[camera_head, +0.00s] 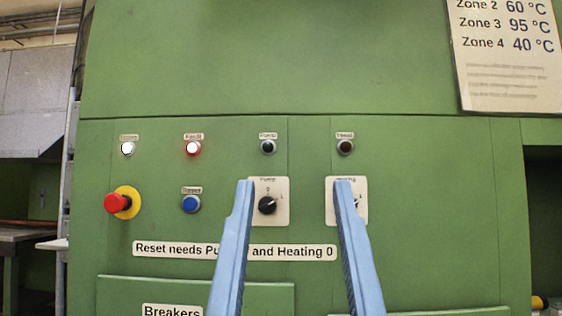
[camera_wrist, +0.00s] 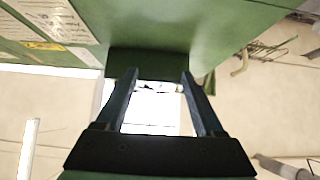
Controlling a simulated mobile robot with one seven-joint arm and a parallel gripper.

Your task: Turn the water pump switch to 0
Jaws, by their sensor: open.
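The pump switch (camera_head: 267,205) is a black rotary knob on a cream plate marked "Pump", with a 0 above and a 1 at upper right. Its light pointer mark seems turned to the right, toward the 1. My gripper (camera_head: 294,184) is open and empty in the head view, its two blue fingers spread in front of the panel. The left finger overlaps the left edge of the pump plate. The right finger covers part of the heating plate (camera_head: 361,190) and its knob. The gripper also shows open in the wrist view (camera_wrist: 160,75); the switch is not visible there.
A red emergency button (camera_head: 115,203) on a yellow collar and a blue button (camera_head: 191,204) sit left of the pump switch. A label (camera_head: 180,249) reads "Reset needs Pump and Heating 0".

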